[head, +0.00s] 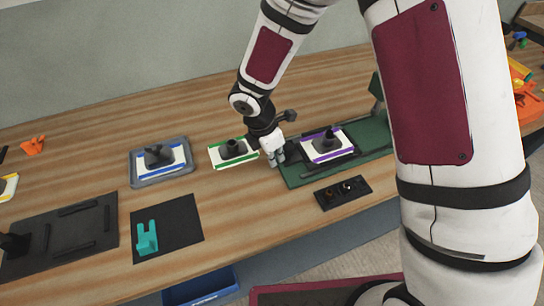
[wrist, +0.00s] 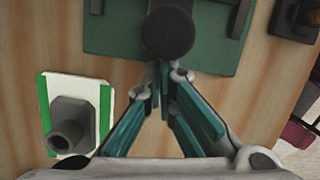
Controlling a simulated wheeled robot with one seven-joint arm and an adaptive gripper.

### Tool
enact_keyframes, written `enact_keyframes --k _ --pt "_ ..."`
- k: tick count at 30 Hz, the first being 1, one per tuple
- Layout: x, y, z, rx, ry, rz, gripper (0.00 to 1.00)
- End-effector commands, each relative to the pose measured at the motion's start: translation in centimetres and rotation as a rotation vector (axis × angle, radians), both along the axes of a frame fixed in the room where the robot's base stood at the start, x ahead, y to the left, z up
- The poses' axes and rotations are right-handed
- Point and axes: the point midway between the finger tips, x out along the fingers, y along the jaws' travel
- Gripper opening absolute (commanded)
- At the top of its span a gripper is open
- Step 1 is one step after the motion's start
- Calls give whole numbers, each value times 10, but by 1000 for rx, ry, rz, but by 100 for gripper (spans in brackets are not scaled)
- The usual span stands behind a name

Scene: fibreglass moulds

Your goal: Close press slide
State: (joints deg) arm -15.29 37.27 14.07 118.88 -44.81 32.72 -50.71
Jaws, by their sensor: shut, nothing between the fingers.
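My gripper (head: 277,155) is at the base's left end, pointing down. In the wrist view my gripper's fingertips (wrist: 165,80) are together and empty, just below a dark round knob (wrist: 168,32) over the green base (wrist: 110,30). Which part is the slide is hard to tell, and whether the fingertips touch the knob is unclear.
A white plate with green edges (head: 216,157) lies left of my gripper, also in the wrist view (wrist: 47,90). A grey tray (head: 138,177) with a blue-edged plate is further left. A black control box (head: 335,196) stands before the base. A black mat (head: 185,230) holds a teal piece.

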Motion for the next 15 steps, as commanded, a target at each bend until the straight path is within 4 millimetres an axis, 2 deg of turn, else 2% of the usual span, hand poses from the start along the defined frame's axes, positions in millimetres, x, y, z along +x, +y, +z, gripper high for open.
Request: enact_keyframes --k 15 --pt "32 -100 0 -3 0 -8 0"
